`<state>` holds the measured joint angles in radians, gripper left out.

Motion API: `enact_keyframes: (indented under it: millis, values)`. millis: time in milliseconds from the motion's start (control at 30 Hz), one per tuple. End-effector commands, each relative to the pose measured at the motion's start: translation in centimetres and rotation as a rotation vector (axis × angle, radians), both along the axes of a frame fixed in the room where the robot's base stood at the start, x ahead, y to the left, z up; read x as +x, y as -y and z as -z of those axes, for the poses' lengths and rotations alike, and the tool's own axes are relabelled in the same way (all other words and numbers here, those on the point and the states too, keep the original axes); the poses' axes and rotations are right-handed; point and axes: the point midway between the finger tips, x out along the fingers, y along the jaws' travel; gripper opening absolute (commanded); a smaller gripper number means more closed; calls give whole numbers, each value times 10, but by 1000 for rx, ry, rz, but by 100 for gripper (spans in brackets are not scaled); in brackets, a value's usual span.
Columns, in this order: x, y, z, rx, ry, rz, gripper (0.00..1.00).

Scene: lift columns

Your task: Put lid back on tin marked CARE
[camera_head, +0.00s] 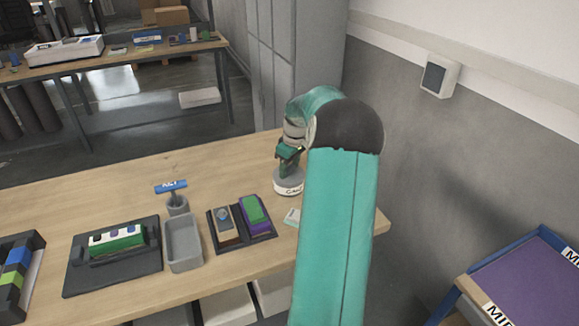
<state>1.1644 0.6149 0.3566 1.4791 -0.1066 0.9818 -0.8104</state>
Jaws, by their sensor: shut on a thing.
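The round tin (290,188) stands on the wooden table (120,192) near its right end. A pale label with partly readable dark lettering faces me. My gripper (289,166) is directly over the tin, at its top. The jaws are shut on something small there. The lid is mostly hidden by the gripper, and I cannot tell whether it touches the tin's rim all round. My teal arm covers the table to the right of the tin.
A dark tray (242,240) with two blocks, a grey open box (184,242), a blue-topped stand (171,187) and a black tray with a green block (113,257) stand left of the tin. A wall is to the right. The table's back left is clear.

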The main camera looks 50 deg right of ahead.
Motion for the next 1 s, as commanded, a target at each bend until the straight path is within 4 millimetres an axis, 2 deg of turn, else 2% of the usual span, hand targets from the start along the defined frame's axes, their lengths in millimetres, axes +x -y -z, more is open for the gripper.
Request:
enact_keyframes:
  millis: [367,400,500,700,833,1000]
  values:
    - [0,0,0,0,0,-1,28]
    - [0,0,0,0,0,-1,56]
    - [0,0,0,0,0,-1,76]
    - [0,0,0,0,0,0,76]
    - [0,0,0,0,0,0,97]
    - [0,0,0,0,0,0,97]
